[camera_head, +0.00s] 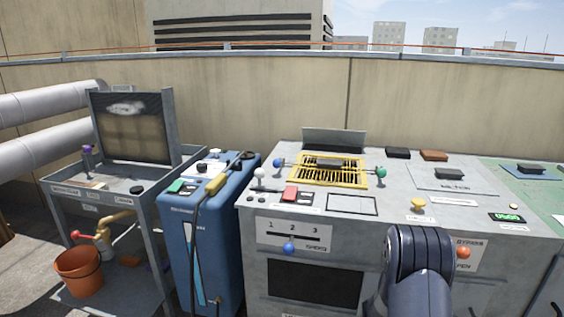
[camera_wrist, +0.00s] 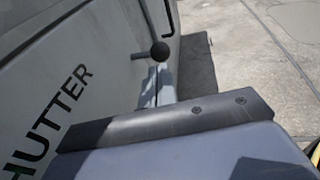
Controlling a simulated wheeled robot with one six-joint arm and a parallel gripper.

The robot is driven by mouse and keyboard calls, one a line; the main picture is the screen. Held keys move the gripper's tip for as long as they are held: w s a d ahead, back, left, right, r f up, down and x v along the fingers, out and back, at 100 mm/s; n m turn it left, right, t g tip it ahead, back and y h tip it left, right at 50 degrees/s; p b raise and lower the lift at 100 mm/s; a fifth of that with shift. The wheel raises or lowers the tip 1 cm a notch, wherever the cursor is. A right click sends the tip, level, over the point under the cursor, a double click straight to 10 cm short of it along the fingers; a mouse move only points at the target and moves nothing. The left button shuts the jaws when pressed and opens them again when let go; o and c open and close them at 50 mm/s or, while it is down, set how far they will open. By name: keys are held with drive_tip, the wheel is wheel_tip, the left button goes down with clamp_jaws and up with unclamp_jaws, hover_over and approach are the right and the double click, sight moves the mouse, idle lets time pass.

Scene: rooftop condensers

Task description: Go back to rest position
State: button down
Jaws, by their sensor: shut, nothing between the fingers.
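In the head view, a dark blue-grey link of my arm (camera_head: 418,272) stands at the lower right, in front of the grey console (camera_head: 262,275). My gripper does not show in the head view, and I cannot make out its fingers in the wrist view. The wrist view shows a pale grey panel (camera_wrist: 95,45) with large dark letters reading "HUTTER" at the left. A black ball knob (camera_wrist: 160,51) on a short bar shows near it. A blue-grey surface with a dark bolted edge fills the bottom; I cannot tell what it belongs to.
A blue cabinet (camera_head: 215,240) stands left of the console. Further left are a metal bench (camera_head: 60,215) and an orange bucket (camera_head: 78,272). The console top carries a yellow grate (camera_head: 305,175) and several knobs. Bare concrete floor (camera_wrist: 250,70) lies at the right of the wrist view.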

drive_tip(key=d, duration=0.3)
drive_tip(key=shift+s+d+f, duration=0.1)
drive_tip(key=shift+d+f, duration=0.1)
drive_tip(key=shift+f, duration=0.1)
drive_tip(key=shift+r, duration=0.1)
